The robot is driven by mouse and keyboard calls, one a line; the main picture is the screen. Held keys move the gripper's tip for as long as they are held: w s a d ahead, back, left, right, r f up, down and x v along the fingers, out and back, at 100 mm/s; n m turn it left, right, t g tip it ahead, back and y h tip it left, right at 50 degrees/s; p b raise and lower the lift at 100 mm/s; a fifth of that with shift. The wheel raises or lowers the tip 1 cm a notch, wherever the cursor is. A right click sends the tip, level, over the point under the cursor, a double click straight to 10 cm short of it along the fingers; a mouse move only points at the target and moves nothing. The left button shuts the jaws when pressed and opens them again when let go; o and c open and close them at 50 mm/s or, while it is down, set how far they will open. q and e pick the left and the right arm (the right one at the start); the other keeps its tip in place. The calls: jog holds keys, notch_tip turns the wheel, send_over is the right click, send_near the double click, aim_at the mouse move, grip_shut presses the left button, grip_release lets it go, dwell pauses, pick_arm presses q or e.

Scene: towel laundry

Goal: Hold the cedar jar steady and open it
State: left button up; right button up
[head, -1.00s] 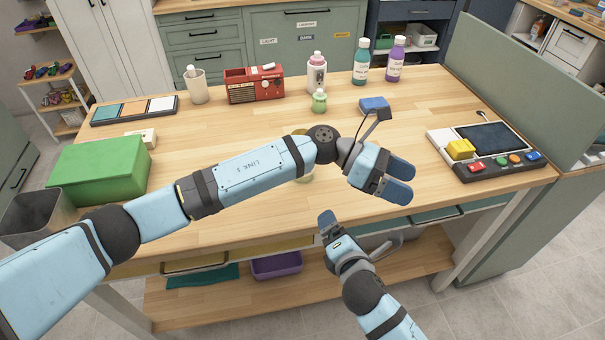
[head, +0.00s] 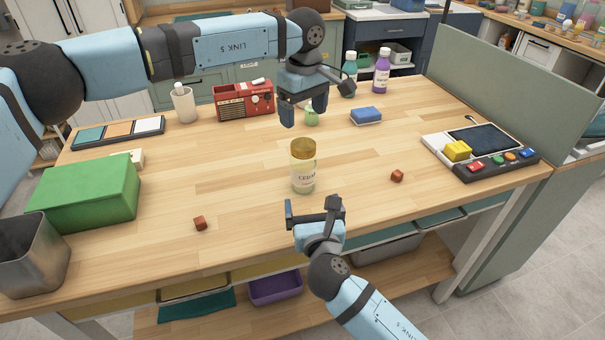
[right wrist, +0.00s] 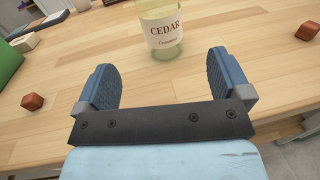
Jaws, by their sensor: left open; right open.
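The cedar jar (head: 303,172) stands upright near the middle of the table, a clear, pale yellow-green jar with a brown lid (head: 302,149) and a CEDAR label. My right gripper (head: 315,208) is open at the table's front edge, just in front of the jar. In the right wrist view the jar (right wrist: 161,30) stands beyond the two fingertips, roughly centred and not between them. My left gripper (head: 301,112) is open and empty, raised above the table behind the jar's lid, with its fingers pointing down. It touches neither jar nor lid.
Small red-brown cubes lie left (head: 200,223) and right (head: 397,176) of the jar. A green box (head: 85,192) and metal bin (head: 30,255) stand at left. A red radio (head: 243,100), blue sponge (head: 366,116) and bottles (head: 381,72) are behind. A button panel (head: 480,150) is at right.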

aim_at(305, 176)
pick_arm(q)
jog(key=shift+f, duration=0.1)
pick_arm(e)
jog(key=w, duration=0.4)
jog(key=w+a, duration=0.1)
jog(key=w, duration=0.6)
jog(key=shift+w+a, duration=0.4)
jog(key=c, duration=1.5)
grip_shut()
pick_arm(q)
jog(key=shift+d+m, duration=0.15)
jog(key=shift+m, duration=1.05)
jog(key=shift+f+m, duration=0.1)
jog(key=shift+m, duration=0.8)
jog(key=shift+f, duration=3.9)
